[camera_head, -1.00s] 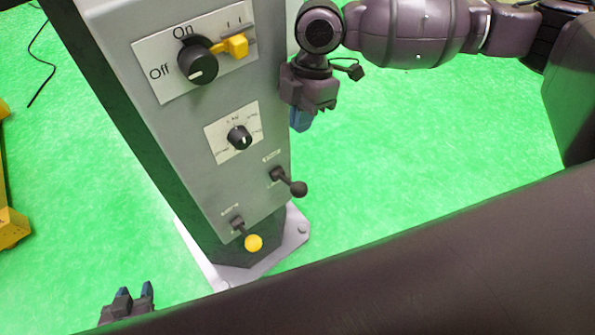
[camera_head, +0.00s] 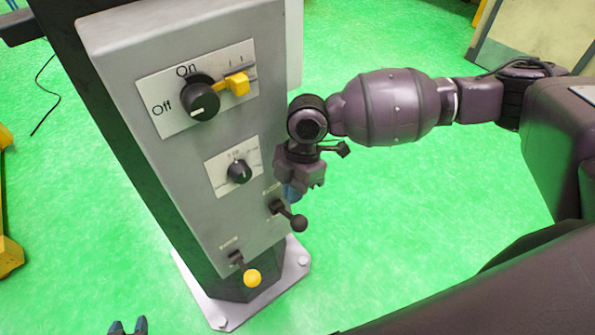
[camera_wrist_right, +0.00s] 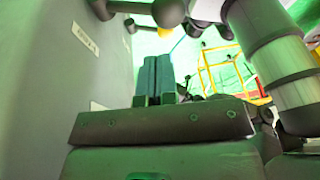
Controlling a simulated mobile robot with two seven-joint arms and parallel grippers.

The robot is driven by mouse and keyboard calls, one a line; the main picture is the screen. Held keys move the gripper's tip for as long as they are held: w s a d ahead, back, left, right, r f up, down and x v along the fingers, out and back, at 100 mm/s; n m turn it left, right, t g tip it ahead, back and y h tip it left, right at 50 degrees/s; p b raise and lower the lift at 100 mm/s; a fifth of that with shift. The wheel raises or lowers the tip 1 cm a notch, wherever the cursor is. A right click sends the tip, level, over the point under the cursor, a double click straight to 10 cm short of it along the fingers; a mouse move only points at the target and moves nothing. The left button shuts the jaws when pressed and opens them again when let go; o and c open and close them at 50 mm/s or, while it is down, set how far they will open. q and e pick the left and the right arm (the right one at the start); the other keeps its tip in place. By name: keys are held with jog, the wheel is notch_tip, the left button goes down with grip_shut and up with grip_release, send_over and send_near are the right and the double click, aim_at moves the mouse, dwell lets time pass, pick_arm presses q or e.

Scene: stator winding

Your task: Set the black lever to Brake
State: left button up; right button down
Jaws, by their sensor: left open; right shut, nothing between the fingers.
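The black lever (camera_head: 298,223) sticks out from the lower right of the grey control column (camera_head: 215,215), its ball knob pointing to the lower right. In the right wrist view a dark ball knob (camera_wrist_right: 168,12) shows at the top, beyond the fingertips. The labels beside the lever are too small to read. My right gripper (camera_head: 291,194) points down just above the lever at the column's right edge. Its blue fingers (camera_wrist_right: 158,80) are shut together with nothing between them. Contact with the lever cannot be told. My left gripper (camera_head: 127,325) is open, low at the left, cut by the frame edge.
A yellow-knobbed lever (camera_head: 252,278) sits below and left of the black one. Above are a small black dial (camera_head: 239,171) and a large On/Off knob (camera_head: 201,100) with a yellow tab (camera_head: 238,84). The green floor (camera_head: 420,190) right of the column is clear.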

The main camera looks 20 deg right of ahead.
aim_at(295, 216)
jog(key=f, duration=0.2)
jog(key=s+f, duration=0.1)
jog(key=f, duration=0.1)
jog(key=shift+d, duration=0.15)
jog(key=shift+s+f, duration=0.1)
jog(key=shift+f, duration=0.2)
jog(key=shift+f, duration=0.1)
